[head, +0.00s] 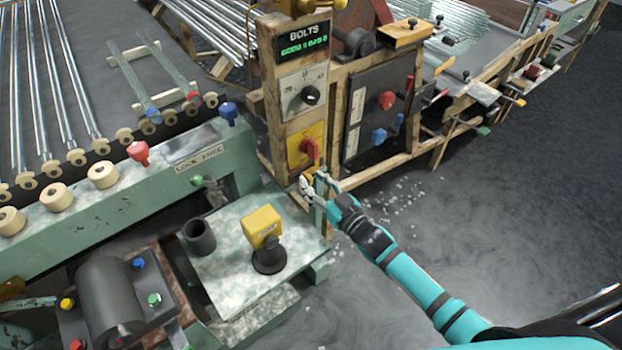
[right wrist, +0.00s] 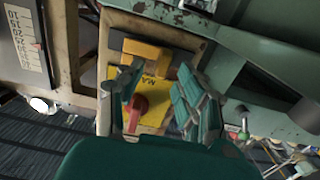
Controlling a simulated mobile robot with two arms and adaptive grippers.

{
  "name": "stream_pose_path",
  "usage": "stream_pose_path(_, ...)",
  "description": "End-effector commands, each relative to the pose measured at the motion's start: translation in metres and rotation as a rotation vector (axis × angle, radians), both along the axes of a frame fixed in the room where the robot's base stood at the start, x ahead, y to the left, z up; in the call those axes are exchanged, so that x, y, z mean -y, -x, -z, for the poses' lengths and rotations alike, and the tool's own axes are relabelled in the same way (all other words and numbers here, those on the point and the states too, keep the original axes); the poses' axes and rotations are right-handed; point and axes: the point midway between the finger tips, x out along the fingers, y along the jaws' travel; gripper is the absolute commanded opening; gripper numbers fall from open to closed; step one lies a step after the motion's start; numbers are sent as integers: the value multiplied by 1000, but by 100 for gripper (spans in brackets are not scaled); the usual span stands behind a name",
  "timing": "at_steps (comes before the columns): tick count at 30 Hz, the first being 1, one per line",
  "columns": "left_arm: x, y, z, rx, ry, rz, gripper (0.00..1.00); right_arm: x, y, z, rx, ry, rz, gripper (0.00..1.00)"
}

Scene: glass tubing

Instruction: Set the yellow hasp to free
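A yellow panel (head: 296,151) with a red handle (head: 310,149) sits low on the wooden post. In the right wrist view the panel (right wrist: 155,113) shows partly readable lettering, with the red handle (right wrist: 137,112) on it and a thick yellow block (right wrist: 144,50) across one end. This block may be the hasp; its setting cannot be read. My right gripper (head: 312,186) is just below the panel in the head view. In the wrist view its teal fingers (right wrist: 155,100) are spread, with panel and handle visible between them; I see nothing gripped. My left gripper is not in view.
Above the panel are a dial plate (head: 304,93) and a BOLTS display (head: 303,45). A dark panel (head: 378,115) with red and blue knobs stands to the right. A yellow box on a black base (head: 262,227) stands on the green table (head: 225,285). Open floor lies right.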

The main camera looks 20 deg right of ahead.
Motion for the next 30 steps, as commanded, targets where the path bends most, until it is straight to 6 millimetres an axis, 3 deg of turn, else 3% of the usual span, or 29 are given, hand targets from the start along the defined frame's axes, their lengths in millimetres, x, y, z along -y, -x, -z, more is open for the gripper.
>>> stream_pose_path(5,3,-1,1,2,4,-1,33,-6,-14,0,-1,0,-1,37)
stream_pose_path(14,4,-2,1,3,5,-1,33,-6,-15,0,-1,0,-1,37)
stream_pose_path(23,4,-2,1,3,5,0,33,-6,-15,0,-1,0,-1,0)
stream_pose_path(30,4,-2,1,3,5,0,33,-6,-15,0,-1,0,0,0)
